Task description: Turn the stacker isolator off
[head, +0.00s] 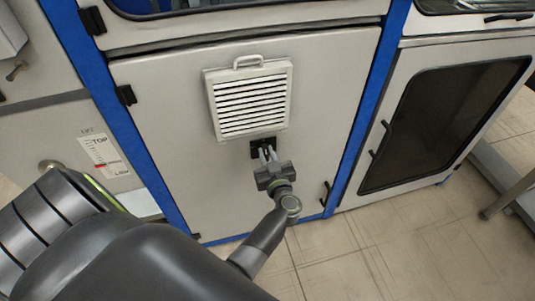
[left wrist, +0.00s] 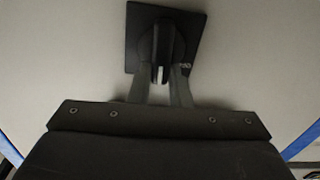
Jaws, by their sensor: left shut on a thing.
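The isolator (head: 256,149) is a small black square plate on the white cabinet door, just below the louvred vent. In the left wrist view the isolator (left wrist: 190,25) shows as a dark, slightly tilted plate with a raised black knob (left wrist: 164,45). My left gripper (head: 267,155) reaches up to it from below, and its two fingers are shut on the knob, as the left wrist view (left wrist: 161,78) also shows. The gripper hides part of the isolator in the head view. Any markings on the plate are not readable. My right gripper is not in view.
A louvred vent (head: 250,99) with a top handle sits right above the isolator. Blue frame posts (head: 360,110) flank the door. A lift gauge (head: 102,152) is on the left panel. A dark-windowed door (head: 440,120) stands at right, with tiled floor (head: 400,240) in front.

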